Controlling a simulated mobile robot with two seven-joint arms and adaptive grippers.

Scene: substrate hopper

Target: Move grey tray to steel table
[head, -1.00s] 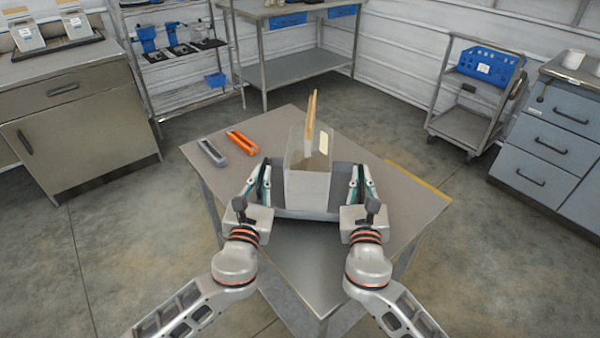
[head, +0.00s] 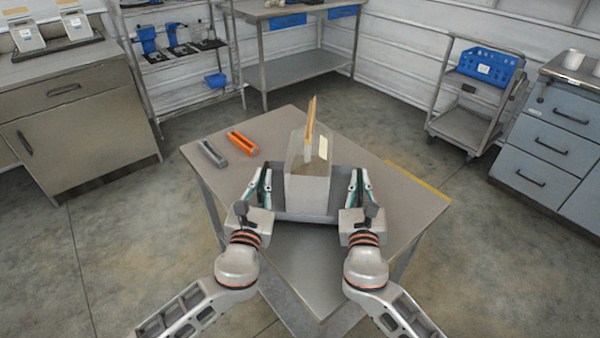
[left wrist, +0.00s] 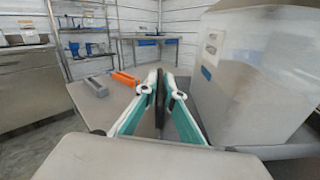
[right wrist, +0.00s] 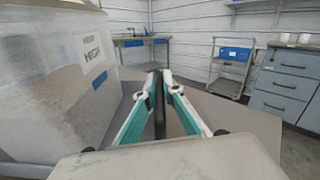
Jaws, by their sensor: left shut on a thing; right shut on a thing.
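The grey tray (head: 306,217) is in the middle of the head view, at or just above the top of the grey metal table (head: 400,205); I cannot tell if it touches. A pale, boxy container (head: 307,190) with a light wooden-looking piece (head: 310,125) at its top stands in the tray and hides much of it. My left gripper (head: 266,178) is shut on the tray's left wall, and my right gripper (head: 354,180) on its right wall. Both wrist views show a dark edge between the fingers, in the left (left wrist: 160,100) and in the right (right wrist: 159,105).
A grey holder (head: 212,153) and an orange one (head: 242,143) lie on the table's left part. A steel workbench (head: 300,70) with blue drawers stands at the back. A cart (head: 465,125) with a blue crate stands at the right. Floor is clear around the table.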

